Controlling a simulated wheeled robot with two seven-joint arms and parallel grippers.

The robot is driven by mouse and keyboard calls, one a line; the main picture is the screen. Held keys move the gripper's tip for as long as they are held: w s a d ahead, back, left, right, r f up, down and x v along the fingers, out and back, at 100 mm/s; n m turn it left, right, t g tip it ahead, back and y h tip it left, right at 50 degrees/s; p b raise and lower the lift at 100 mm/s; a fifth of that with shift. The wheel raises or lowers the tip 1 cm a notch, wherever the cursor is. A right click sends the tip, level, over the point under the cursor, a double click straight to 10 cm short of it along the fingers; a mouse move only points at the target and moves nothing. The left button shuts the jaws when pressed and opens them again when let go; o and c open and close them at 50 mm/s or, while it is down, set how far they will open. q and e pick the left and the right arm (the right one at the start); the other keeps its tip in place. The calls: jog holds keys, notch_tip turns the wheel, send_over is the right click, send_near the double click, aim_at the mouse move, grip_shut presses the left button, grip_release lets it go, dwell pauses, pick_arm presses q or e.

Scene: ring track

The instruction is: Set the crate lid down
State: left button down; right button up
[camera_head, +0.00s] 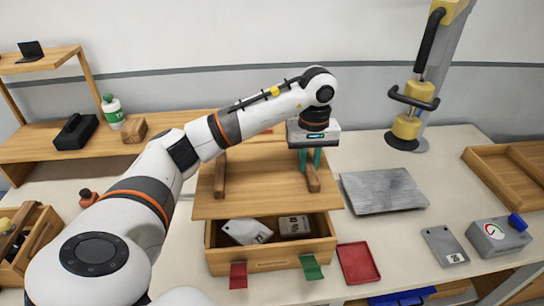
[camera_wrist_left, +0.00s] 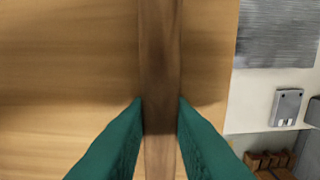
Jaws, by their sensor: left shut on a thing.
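The crate lid (camera_head: 262,193) is a flat light-wood board with two dark wooden bars on top. My left gripper (camera_head: 310,170) points down and is shut on the right bar; the wrist view shows its teal fingers (camera_wrist_left: 160,104) on both sides of that bar (camera_wrist_left: 160,60). The wooden crate (camera_head: 272,264) shows below and in front of the lid, its front part open, with a white-grey plate (camera_head: 247,231) and a grey block (camera_head: 294,225) inside. The lid hides the crate's back. I cannot tell whether lid and crate touch. My right gripper does not show.
A grey metal plate (camera_head: 383,191) lies right of the lid. A red tray (camera_head: 358,263) lies right of the crate; red (camera_head: 238,275) and green (camera_head: 311,267) tabs hang at its front. A yellow-and-black post device (camera_head: 407,125) stands behind. Bare table shows between the plate and wooden tray (camera_head: 505,185).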

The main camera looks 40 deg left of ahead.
pick_arm(q)
notch_tip(320, 180, down, 11)
jog(key=p, duration=0.1)
jog(key=shift+w, duration=0.25)
jog(key=c, duration=1.3)
grip_release()
jog(key=shift+d+r, duration=0.1)
jog(key=shift+r, duration=0.05)
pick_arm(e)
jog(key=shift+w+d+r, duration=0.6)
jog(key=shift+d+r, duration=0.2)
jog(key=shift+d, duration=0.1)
pick_arm(q)
jog(key=shift+p, duration=0.3)
